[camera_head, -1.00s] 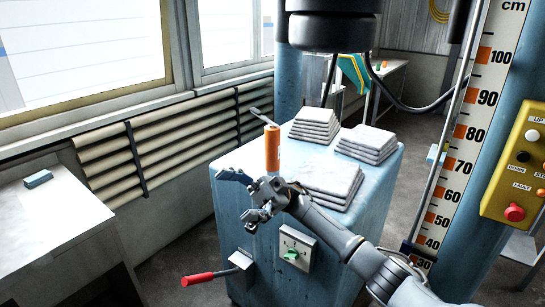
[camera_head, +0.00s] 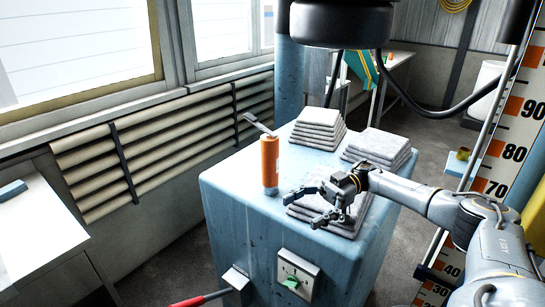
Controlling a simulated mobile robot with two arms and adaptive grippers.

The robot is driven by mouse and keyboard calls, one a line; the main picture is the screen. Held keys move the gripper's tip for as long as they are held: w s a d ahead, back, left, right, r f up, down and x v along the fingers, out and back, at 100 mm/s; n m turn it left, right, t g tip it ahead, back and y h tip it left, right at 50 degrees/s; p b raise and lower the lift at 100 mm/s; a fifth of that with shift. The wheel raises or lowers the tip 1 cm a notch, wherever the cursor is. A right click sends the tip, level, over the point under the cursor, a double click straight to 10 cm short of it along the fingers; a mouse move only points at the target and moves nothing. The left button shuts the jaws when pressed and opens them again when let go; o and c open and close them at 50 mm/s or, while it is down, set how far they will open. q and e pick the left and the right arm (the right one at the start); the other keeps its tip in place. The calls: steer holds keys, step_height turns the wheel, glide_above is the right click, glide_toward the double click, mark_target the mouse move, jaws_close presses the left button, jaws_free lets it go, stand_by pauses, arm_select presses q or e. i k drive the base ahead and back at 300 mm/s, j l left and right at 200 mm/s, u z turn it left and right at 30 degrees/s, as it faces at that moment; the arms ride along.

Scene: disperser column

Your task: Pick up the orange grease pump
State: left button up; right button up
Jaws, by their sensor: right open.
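The orange grease pump (camera_head: 269,165) stands upright near the left edge of the blue cabinet's top, with its grey lever angled up to the left. My right gripper (camera_head: 302,209) is open and empty, to the right of the pump and in front of the nearest cloth stack. Its fingers point left and are apart from the pump. The gripper and wrist partly hide that stack. My left gripper is not in view.
The blue cabinet (camera_head: 225,215) also bears folded grey cloth stacks at the back (camera_head: 318,130) and right (camera_head: 376,148). A red-handled lever (camera_head: 200,298) juts from its front. A dark cylinder (camera_head: 342,22) hangs above. A white table (camera_head: 35,235) stands left.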

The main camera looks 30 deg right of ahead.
mark_target(270, 146)
steer(key=i+l, duration=0.8)
steer(key=l, duration=0.15)
